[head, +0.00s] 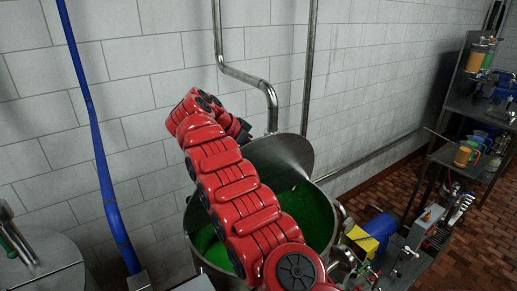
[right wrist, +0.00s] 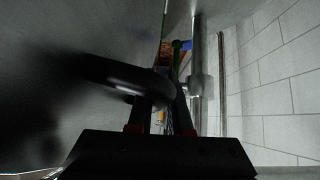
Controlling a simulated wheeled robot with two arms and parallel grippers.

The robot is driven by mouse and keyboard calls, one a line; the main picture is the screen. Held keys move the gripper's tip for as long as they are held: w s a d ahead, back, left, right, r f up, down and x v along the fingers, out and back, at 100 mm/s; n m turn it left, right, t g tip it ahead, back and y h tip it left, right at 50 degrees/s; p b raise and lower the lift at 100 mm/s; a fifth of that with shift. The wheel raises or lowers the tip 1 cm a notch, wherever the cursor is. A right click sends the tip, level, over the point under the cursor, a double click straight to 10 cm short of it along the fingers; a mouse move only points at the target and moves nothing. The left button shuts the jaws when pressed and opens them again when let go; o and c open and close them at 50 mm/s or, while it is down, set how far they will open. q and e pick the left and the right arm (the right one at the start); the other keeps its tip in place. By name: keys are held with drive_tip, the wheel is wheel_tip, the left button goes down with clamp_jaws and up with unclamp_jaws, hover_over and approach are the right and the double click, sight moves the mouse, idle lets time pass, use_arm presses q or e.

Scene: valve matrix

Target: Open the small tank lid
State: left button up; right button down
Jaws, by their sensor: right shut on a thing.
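The small steel tank (head: 204,243) stands against the wall with bright green contents (head: 312,215) showing inside. Its round metal lid (head: 285,152) is raised and stands tilted up at the tank's back. In the right wrist view my right gripper (right wrist: 158,112) is shut on a dark rounded handle (right wrist: 118,74), beside a large grey metal surface that looks like the lid. My left gripper is not in view.
A vertical steel pipe (head: 270,105) bends down behind the lid. A blue pipe (head: 100,165) runs down the wall at left, near another metal tank top (head: 40,265). A shelf rack (head: 450,160) with containers stands at right, and a blue-and-yellow device (head: 372,238) is beside the tank.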

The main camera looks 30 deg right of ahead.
drive_tip(key=c, duration=0.8)
unclamp_jaws()
drive_tip(key=shift+w+a+f, duration=0.1)
drive_tip(key=shift+f, duration=0.1)
drive_tip(key=shift+c, duration=0.2)
drive_tip(key=shift+r, duration=0.1)
drive_tip(key=shift+a+r+p, duration=0.4)
drive_tip(key=a+p, duration=0.2)
drive_tip(key=a, duration=1)
drive_tip(key=shift+s, duration=0.4)
